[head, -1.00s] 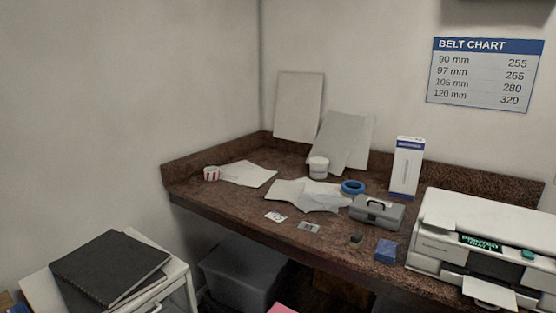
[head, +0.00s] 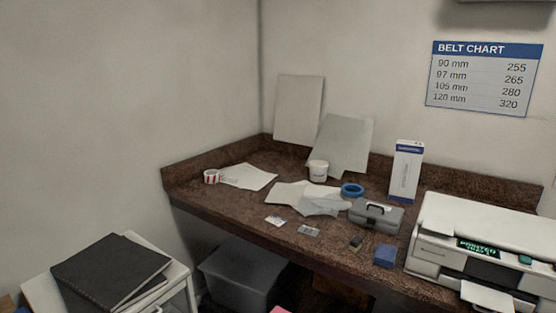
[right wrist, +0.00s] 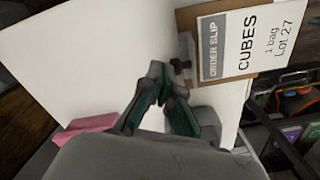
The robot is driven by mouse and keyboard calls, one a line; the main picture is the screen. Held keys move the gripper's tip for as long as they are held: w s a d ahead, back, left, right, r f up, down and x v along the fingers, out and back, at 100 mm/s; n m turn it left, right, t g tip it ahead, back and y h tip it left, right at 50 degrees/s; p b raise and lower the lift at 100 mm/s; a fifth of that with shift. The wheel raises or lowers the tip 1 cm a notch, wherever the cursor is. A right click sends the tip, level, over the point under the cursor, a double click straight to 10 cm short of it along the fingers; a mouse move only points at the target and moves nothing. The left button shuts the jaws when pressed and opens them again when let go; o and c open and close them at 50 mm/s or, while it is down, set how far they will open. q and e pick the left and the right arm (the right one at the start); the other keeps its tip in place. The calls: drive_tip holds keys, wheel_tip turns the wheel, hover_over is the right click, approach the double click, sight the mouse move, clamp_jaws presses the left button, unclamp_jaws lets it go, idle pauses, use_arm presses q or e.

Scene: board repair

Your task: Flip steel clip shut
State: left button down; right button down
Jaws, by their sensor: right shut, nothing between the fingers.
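I cannot make out a steel clip for certain. In the head view a small flat grey piece (head: 309,231) lies near the counter's front edge, too small to identify. In the right wrist view my right gripper (right wrist: 159,82) is shut and empty, its dark green fingertips together over a white surface (right wrist: 95,55). Just beyond the fingertips a small dark piece (right wrist: 181,66) lies by the edge of a brown board bearing an order slip (right wrist: 238,45) that reads "CUBES"; whether this piece is a clip I cannot tell. My left gripper is not in view.
The brown counter (head: 225,207) holds papers, a white tub (head: 318,171), blue tape (head: 352,189), a grey toolbox (head: 376,215), a blue block (head: 385,255) and a printer (head: 475,245). In the right wrist view a pink item (right wrist: 85,127) lies left of the gripper.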

drive_tip(key=shift+s+a+f, duration=0.1)
drive_tip(key=shift+s+f, duration=0.05)
drive_tip(key=shift+f, duration=0.1)
drive_tip(key=shift+s+f, duration=0.2)
drive_tip(key=shift+f, duration=0.5)
drive_tip(key=shift+w, duration=0.2)
drive_tip(key=shift+r, duration=0.1)
drive_tip(key=shift+w+r, duration=0.15)
drive_tip(key=shift+w+d+r, duration=0.55)
drive_tip(key=shift+w, duration=0.15)
wheel_tip(320, 180, up, 8)
drive_tip(key=p, duration=0.9)
